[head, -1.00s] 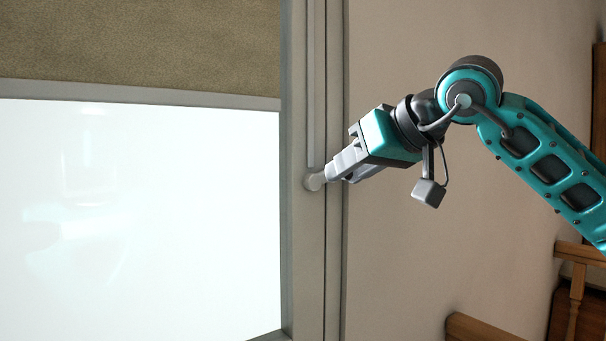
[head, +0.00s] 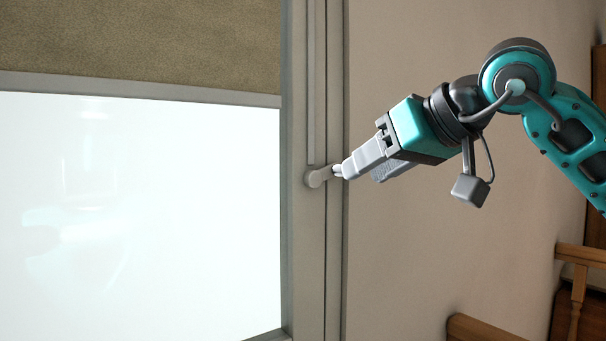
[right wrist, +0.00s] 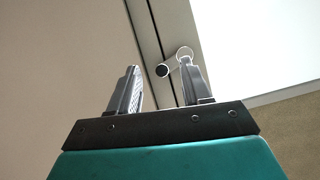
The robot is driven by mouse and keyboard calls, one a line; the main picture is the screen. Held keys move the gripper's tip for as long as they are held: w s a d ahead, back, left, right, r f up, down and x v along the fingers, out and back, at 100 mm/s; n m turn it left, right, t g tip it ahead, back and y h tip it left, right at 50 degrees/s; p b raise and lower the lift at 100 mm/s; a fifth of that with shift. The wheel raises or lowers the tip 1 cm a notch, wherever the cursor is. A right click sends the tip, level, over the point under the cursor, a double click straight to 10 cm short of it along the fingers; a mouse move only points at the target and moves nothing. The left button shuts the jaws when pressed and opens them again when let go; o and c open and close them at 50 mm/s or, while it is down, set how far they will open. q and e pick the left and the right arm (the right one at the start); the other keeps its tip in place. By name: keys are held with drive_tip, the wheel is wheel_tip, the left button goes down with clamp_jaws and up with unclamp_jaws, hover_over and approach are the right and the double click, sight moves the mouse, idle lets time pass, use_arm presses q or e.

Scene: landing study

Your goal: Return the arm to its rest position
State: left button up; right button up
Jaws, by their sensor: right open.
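My right gripper (head: 362,174) is in the middle of the head view, on its teal arm (head: 515,85). Its two grey fingers are apart, with nothing held between them. The fingertips point left at a small pale window handle (head: 314,179) on the frame; the nearer finger's tip looks very close to the handle's end. In the right wrist view, the open fingers (right wrist: 158,80) rise from the bottom, and the dark round end of the handle (right wrist: 162,71) appears beyond the gap between them. I cannot tell whether a finger touches it. My left gripper is not in view.
The bright window pane (head: 130,220) fills the left, with a brownish blind (head: 140,40) above it and a grey frame (head: 300,240) along its right side. Plain wall (head: 420,260) lies behind the arm. Wooden furniture (head: 578,275) stands at the lower right.

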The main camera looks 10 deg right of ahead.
drive_tip(key=shift+s+d, duration=0.3)
drive_tip(key=shift+s, duration=0.45)
drive_tip(key=shift+a, duration=0.1)
